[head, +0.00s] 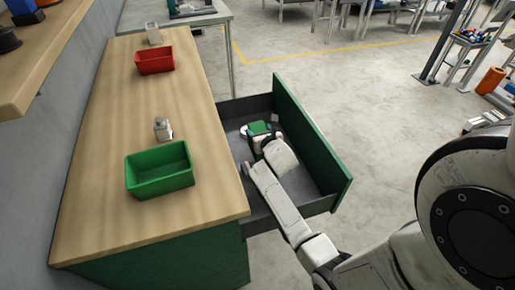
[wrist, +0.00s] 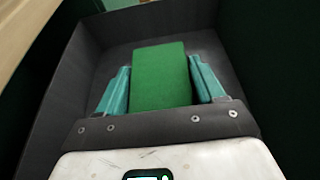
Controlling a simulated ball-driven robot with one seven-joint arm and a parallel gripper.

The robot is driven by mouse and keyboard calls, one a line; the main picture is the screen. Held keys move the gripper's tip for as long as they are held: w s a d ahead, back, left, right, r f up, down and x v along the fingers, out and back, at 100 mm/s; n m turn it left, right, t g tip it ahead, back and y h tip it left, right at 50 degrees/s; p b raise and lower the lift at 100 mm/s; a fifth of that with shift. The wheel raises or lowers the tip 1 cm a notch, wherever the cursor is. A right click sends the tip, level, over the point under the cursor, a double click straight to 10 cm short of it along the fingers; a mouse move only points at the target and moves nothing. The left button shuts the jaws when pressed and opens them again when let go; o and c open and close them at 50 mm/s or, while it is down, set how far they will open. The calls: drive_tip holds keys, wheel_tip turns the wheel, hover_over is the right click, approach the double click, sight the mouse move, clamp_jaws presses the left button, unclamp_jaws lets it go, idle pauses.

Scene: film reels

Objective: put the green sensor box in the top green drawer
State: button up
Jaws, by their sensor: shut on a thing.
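The green sensor box (wrist: 161,75) is between the two teal fingers of my gripper (wrist: 161,88) in the wrist view. My gripper is shut on it. In the head view the box (head: 259,128) and my gripper (head: 261,134) are inside the open top green drawer (head: 312,140), over its dark grey floor. I cannot tell whether the box touches the drawer floor. The drawer is pulled out to the right from under the wooden worktop. My arm reaches in over the drawer's near side and hides part of its floor.
On the worktop (head: 110,120) stand an empty green bin (head: 160,170), a red bin (head: 154,60) and a small metallic object (head: 162,128). A wooden shelf (head: 40,60) hangs at upper left.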

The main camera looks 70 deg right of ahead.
drive_tip(key=shift+f+b, duration=1.15)
drive_tip(key=shift+f, duration=1.3)
drive_tip(key=shift+f, duration=0.2)
drive_tip(key=o, duration=1.6)
drive_tip(key=shift+c, duration=0.2)
drive_tip(key=shift+r, duration=0.2)
drive_tip(key=p+v, duration=0.2)
drive_tip(key=v, duration=1)
